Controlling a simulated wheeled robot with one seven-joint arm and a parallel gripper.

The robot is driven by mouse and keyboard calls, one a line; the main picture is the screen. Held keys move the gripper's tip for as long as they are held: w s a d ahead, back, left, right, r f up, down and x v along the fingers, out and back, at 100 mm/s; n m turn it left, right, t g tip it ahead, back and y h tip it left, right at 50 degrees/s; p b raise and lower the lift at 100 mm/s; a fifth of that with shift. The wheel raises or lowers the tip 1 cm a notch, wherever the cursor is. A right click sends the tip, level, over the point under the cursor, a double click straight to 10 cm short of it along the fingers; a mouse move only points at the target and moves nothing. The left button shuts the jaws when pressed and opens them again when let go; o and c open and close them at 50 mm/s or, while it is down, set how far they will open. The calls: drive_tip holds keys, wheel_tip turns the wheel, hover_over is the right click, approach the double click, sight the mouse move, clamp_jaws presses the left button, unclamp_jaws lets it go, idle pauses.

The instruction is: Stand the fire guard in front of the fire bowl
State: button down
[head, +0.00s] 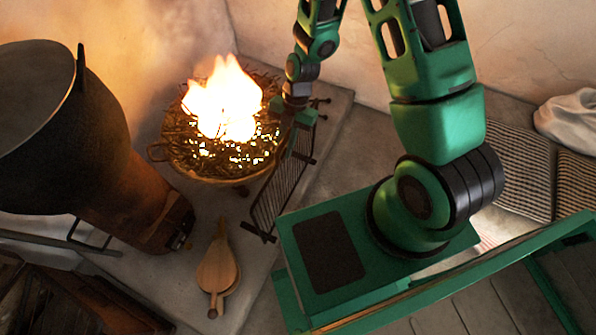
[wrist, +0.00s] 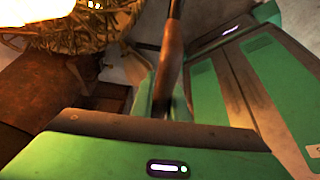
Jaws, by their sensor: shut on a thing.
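The fire guard (head: 277,200) is a dark barred panel just right of the fire bowl in the head view, its long side running from upper right to lower left. The fire bowl (head: 236,180) is round, full of twigs, and burning with tall flames. It also shows at the top left of the wrist view (wrist: 75,38). My gripper (head: 297,128) is shut on the upper part of the guard, beside the bowl's right rim. I cannot tell whether the guard's feet touch the slab.
A large dark pot (head: 70,130) stands at the left on a brown support. Wooden bellows (head: 217,270) lie on the pale stone slab (head: 185,290) below the bowl. Woven mats (head: 520,165) and a white sack (head: 570,120) lie at the right.

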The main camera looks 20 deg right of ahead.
drive_tip(key=w+d+f, duration=0.5)
drive_tip(key=d+f, duration=0.5)
drive_tip(key=shift+f, duration=0.4)
drive_tip(key=c, duration=1.7)
unclamp_jaws()
drive_tip(key=shift+w, duration=0.15)
